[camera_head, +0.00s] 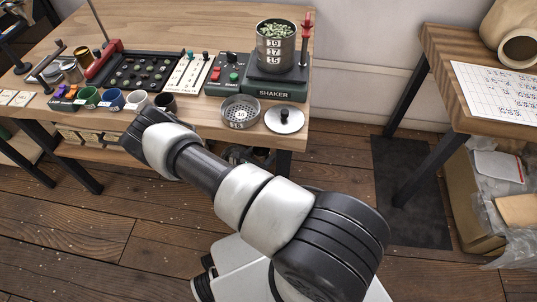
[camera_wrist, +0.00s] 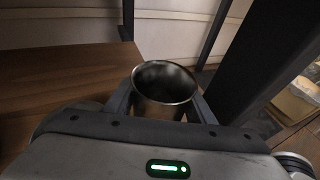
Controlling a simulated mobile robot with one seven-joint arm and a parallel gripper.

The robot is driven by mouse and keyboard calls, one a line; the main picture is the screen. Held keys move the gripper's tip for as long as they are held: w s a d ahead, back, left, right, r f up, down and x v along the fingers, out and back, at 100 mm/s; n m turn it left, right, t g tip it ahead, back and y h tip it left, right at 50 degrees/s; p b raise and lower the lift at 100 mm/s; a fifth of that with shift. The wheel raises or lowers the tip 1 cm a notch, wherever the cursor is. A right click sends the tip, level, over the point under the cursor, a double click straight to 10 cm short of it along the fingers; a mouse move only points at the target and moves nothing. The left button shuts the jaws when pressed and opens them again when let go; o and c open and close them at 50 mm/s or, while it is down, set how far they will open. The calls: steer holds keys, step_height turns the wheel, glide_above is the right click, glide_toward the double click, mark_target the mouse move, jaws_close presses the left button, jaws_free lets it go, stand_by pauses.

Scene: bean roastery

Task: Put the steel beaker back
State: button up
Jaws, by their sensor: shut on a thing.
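The steel beaker (camera_wrist: 165,82) shows in the wrist view as a round metal cup with a dark, open mouth. It sits between the two fingers of my gripper (camera_wrist: 164,104), which are shut on its sides. Its base is hidden by my gripper's body, so I cannot tell whether it touches anything below. In the head view my arm reaches over the front of the workbench (camera_head: 220,68); my gripper and the beaker cannot be made out there.
A sieve stack (camera_head: 275,45) stands on the shaker (camera_head: 272,90). A loose sieve (camera_head: 240,111) and a lid (camera_head: 284,118) lie near the front edge. Several cups, including a blue cup (camera_head: 112,99), stand left. A side table (camera_head: 450,80) is at right.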

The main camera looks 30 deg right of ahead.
steer(key=shift+w+d, duration=0.2)
steer(key=shift+d, duration=0.05)
steer(key=shift+w+d, duration=0.25)
steer(key=shift+d, duration=0.25)
step_height(320, 180, down, 4)
steer(key=shift+a+r+b, duration=0.15)
steer(key=shift+r+b, duration=0.05)
steer(key=shift+b, duration=0.75)
steer(key=shift+s+r, duration=0.1)
steer(key=o, duration=0.9)
steer(key=shift+a, duration=0.1)
steer(key=p+v, duration=0.2)
steer(key=v, duration=1)
steer(key=shift+p, duration=0.35)
